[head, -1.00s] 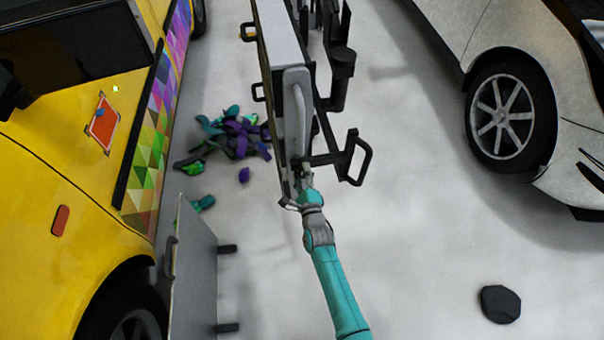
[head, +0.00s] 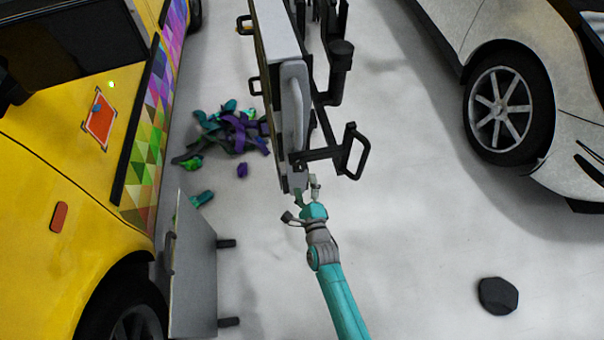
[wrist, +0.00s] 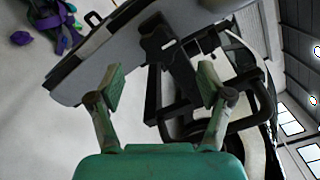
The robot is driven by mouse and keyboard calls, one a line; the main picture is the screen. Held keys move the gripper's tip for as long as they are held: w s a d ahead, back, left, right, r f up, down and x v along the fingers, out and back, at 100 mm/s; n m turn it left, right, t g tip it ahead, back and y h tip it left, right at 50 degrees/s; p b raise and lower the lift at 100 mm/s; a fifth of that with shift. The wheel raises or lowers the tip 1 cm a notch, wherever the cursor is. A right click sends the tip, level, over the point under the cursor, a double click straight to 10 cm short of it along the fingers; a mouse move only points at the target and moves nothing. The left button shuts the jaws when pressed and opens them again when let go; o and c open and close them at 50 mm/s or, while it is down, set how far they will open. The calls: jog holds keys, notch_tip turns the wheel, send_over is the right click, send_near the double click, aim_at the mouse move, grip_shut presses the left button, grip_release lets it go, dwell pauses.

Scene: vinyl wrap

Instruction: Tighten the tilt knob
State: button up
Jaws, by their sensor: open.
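A tall black-framed stand with a grey-white panel (head: 294,88) stands ahead of my gripper (head: 307,188). My gripper is open and empty, just below the panel's near end in the head view. In the wrist view, my gripper (wrist: 160,86) has its two green pads spread wide. The grey panel (wrist: 108,58) and a dark fitting (wrist: 157,42) lie beyond the gap between them. The fitting may be the tilt knob, but I cannot tell for sure. No contact with it is visible.
A black handle loop (head: 356,152) sticks out right of the stand. A yellow vehicle (head: 60,190) is at left, with a grey board (head: 193,270) beside it. A pile of coloured scraps (head: 230,130) lies on the floor.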

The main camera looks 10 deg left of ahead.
jog(key=shift+v, duration=2.65)
jog(key=shift+d, duration=0.1)
jog(key=s+d+r+n+h, duration=0.2)
jog(key=s+d+n, duration=0.3)
jog(key=s+d, duration=0.45)
jog(key=s+d+r+n+h, duration=0.1)
jog(key=s+d+n, duration=0.45)
jog(key=s, duration=0.65)
jog(key=s+d+r+n+g+h, duration=0.1)
jog(key=s+d+r+n, duration=0.2)
jog(key=s+r+n, duration=0.2)
jog(key=s+d+r+n+g+h, duration=0.1)
jog(key=s+d+r+n, duration=0.3)
jog(key=s+r, duration=0.8)
jog(key=shift+n+h, duration=0.35)
jog(key=shift+h, duration=0.25)
jog(key=shift+r, duration=0.1)
